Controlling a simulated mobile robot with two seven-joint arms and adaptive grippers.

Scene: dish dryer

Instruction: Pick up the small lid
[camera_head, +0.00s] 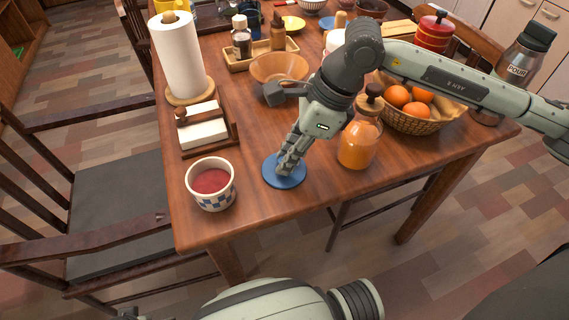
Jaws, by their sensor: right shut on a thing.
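The small lid (284,181) is a flat, round blue disc lying at the front of the wooden table. My right gripper (285,170) points down onto the lid's middle, with its fingers shut there; the fingers hide the part they hold. The lid appears level and at the table surface; I cannot tell whether it is raised. A white and blue checked bowl with red contents (212,184) stands just left of the lid. My left gripper is not in view.
An orange jar (360,140) with a wooden stopper stands close right of my right gripper. A fruit basket (412,122) sits beyond it under my right arm. A napkin holder (205,130), paper towel roll (180,58) and brown bowl (279,68) stand behind. The table's front edge is near.

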